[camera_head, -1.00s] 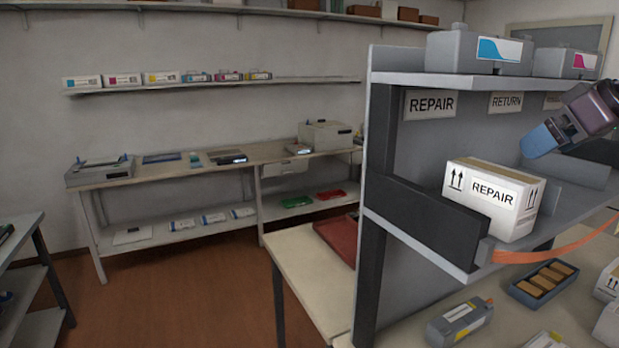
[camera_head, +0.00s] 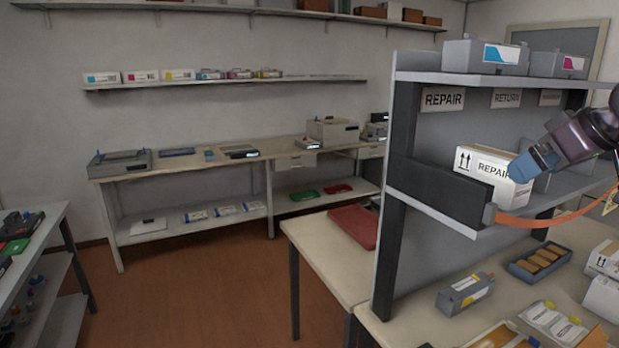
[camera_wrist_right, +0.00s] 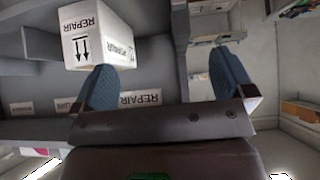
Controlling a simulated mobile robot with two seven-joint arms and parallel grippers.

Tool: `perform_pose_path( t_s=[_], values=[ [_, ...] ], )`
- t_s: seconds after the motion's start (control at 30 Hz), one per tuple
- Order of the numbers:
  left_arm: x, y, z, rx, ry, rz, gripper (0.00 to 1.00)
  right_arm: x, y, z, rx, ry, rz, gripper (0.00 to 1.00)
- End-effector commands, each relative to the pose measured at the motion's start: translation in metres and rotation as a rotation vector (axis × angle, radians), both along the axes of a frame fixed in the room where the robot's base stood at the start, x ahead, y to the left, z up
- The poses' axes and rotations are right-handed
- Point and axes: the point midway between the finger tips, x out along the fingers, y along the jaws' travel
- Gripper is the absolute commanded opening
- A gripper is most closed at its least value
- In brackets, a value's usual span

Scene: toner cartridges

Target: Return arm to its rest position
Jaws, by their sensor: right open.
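My right gripper (camera_head: 522,166) comes in from the right in the head view, in front of the right side of a white box marked REPAIR (camera_head: 478,166). In the right wrist view my right gripper (camera_wrist_right: 165,85) shows its two blue fingers wide apart with nothing between them. There the REPAIR box (camera_wrist_right: 97,35) lies beyond the left finger; whether they touch is unclear. The box sits on the middle shelf (camera_head: 440,222) under a REPAIR label (camera_head: 443,98). My left gripper is not in view.
An orange strap (camera_head: 545,221) hangs along the shelf front. A worktable below holds a grey toner cartridge (camera_head: 466,294) and a dark tray (camera_head: 539,262) of brown pieces. Grey units (camera_head: 485,56) stand on the top shelf. The floor (camera_head: 200,290) at left is clear.

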Motion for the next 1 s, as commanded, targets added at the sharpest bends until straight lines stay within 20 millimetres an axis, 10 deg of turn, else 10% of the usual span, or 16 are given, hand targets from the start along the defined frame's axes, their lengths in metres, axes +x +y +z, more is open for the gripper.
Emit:
perform_pose_path(
  t_s=[0.47, 0.7, 1.0],
  values=[
    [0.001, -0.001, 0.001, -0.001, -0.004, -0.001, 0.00, -0.029, 0.035, -0.215, -0.071, 0.171, -0.077, 1.00],
    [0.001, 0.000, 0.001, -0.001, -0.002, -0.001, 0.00, -0.089, 0.063, -0.318, -0.097, 0.247, -0.128, 1.00],
    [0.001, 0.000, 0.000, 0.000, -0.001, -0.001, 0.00, -0.185, 0.099, -0.398, -0.116, 0.321, -0.219, 1.00]
  ],
)
